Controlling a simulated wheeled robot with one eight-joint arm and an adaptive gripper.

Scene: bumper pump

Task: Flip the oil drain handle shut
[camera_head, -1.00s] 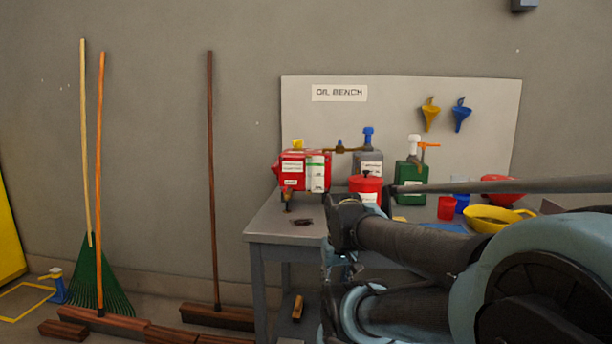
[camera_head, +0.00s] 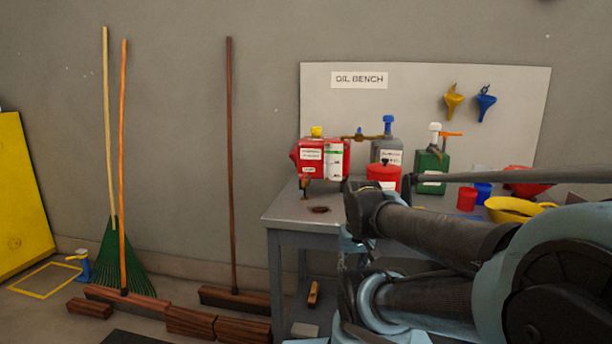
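A red oil container (camera_head: 311,160) with a yellow cap and white labels stands at the left end of the grey bench (camera_head: 290,212). A small dark drain tap (camera_head: 306,188) hangs at its lower front, with a brownish part. It is too small to tell which way its handle is turned. A dark stain (camera_head: 320,210) lies on the bench top near the tap. My arm fills the lower right, in front of the bench and right of the red container. I cannot make out my gripper's fingers in this view.
A red can (camera_head: 384,177), a grey container (camera_head: 387,150), a green container (camera_head: 431,170) and a yellow bowl (camera_head: 512,209) stand farther right on the bench. A green rake (camera_head: 114,262) and brooms lean at the left. Wooden blocks (camera_head: 190,321) lie on the floor.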

